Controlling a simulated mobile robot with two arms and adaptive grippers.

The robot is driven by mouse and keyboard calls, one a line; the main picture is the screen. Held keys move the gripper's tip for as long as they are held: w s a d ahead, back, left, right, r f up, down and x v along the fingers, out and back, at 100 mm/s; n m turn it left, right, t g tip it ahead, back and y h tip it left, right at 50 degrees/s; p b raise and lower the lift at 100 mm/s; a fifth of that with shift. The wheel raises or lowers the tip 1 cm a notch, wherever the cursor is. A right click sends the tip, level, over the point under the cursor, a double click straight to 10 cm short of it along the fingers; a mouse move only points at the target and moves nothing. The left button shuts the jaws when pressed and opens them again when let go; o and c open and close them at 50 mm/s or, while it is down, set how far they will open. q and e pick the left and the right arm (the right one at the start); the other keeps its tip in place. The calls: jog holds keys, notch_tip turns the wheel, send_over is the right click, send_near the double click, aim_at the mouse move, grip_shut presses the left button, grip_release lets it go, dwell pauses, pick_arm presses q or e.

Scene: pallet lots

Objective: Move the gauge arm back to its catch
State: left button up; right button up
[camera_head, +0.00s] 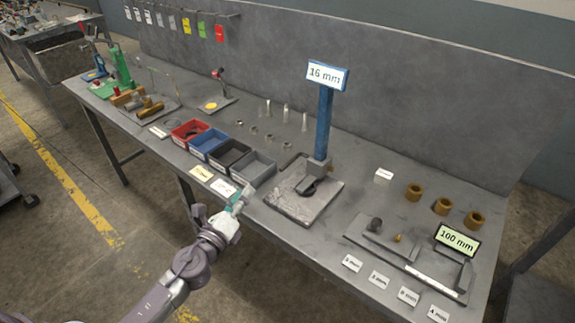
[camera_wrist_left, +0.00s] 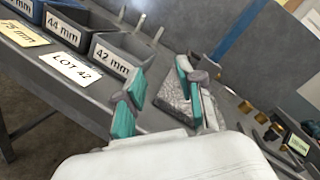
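A gauge stand with a blue column (camera_head: 323,124) and a "16 mm" sign (camera_head: 327,75) rises from a grey stone-like base plate (camera_head: 295,208). A dark part (camera_head: 308,186) sits low at the column's foot; I cannot tell whether it is the gauge arm, and no catch can be made out. A second fixture (camera_head: 400,258) with a "100 mm" sign (camera_head: 457,239) lies to the right. My left gripper (camera_head: 243,198) is at the bench's front edge, left of the stone base. Its teal fingers are apart and empty in the left wrist view (camera_wrist_left: 160,85). My right gripper is not in view.
Red (camera_head: 191,133), blue (camera_head: 209,142), dark (camera_head: 229,155) and grey (camera_head: 253,169) bins stand left of the stand, near my gripper. Brass-coloured rings (camera_head: 443,206) and small label blocks (camera_head: 379,280) lie to the right. A back panel (camera_head: 420,110) closes the bench's rear.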

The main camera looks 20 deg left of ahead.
aim_at(298, 156)
pick_arm(q)
jog(key=m+h, duration=0.1)
jog(key=m, duration=0.1)
jog(key=d+m+h, duration=0.1)
jog(key=w+r+m, duration=0.1)
jog(key=m, duration=0.1)
jog(key=shift+d+m+h, duration=0.3)
jog(key=shift+d+h, duration=0.05)
jog(key=shift+h, duration=0.05)
jog(key=m, duration=0.2)
jog(key=m+g+h, duration=0.1)
jog(key=m, duration=0.1)
jog(key=shift+w+d+h+b, duration=0.2)
jog(key=shift+d+h+b, duration=0.1)
jog(key=shift+d, duration=0.1)
jog(key=shift+w+d+m, duration=0.15)
jog(key=shift+m, duration=0.15)
jog(key=x, duration=1.3)
jog(key=shift+w+d+f, duration=0.1)
jog(key=shift+w+d, duration=0.1)
grip_shut()
